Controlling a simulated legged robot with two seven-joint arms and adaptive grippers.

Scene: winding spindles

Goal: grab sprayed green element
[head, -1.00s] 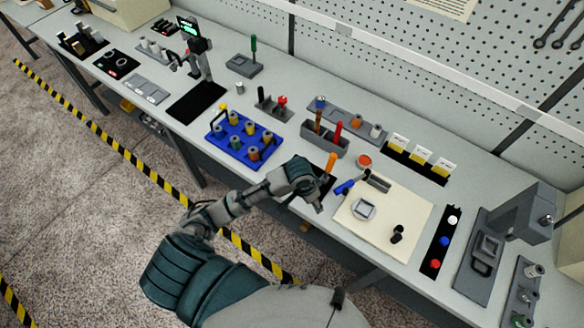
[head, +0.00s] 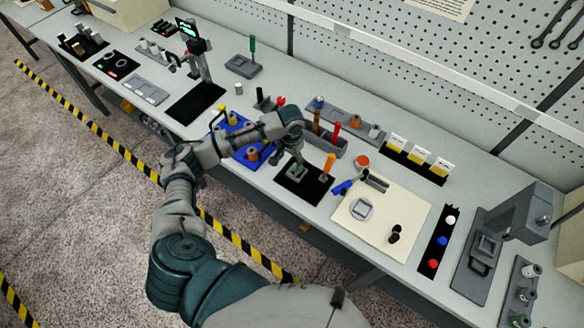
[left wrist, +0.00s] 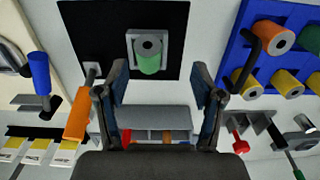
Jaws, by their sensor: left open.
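The green element (left wrist: 149,64), a small spool with a green side and a grey end, sits in a grey square holder (left wrist: 132,40) on a black mat (left wrist: 88,30). In the head view the holder and element (head: 297,171) are small and partly hidden by my left gripper (head: 289,155). In the left wrist view my left gripper (left wrist: 158,85) is open and empty, its two fingers spread on either side of the element's line. The element shows beyond the fingertips, between them and apart from them. My right gripper is not in view.
A blue rack (left wrist: 237,50) with several orange and yellow spools stands beside the mat. A grey bin (head: 325,140) with upright tools is behind it. An orange-handled tool (head: 328,165) stands close to the mat's right side. A cream board (head: 390,222) lies farther right.

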